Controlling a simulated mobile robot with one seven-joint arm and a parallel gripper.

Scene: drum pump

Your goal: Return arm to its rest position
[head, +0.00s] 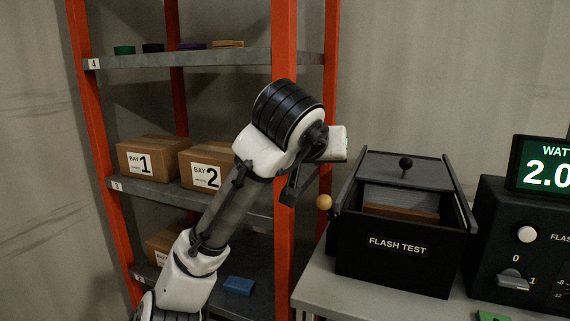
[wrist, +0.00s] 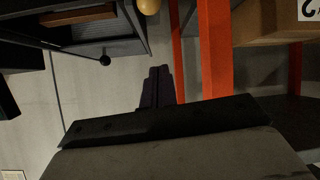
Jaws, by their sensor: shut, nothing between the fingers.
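My arm is raised and bent in front of the orange shelf rack in the head view. My gripper (head: 288,196) hangs below the wrist, beside the right front post of the rack and to the left of the flash test box (head: 395,262). In the wrist view, the two dark fingers of my gripper (wrist: 156,86) are together with nothing between them. A yellow ball (head: 324,202) sits at the left side of the box, apart from my gripper. It also shows in the wrist view (wrist: 149,6).
The rack's orange post (head: 284,50) stands close by my wrist. Cartons marked bay 1 (head: 147,157) and bay 2 (head: 198,165) stand on the middle shelf. A blue block (head: 239,286) lies lower down. A control unit with a green display (head: 545,165) stands at the right.

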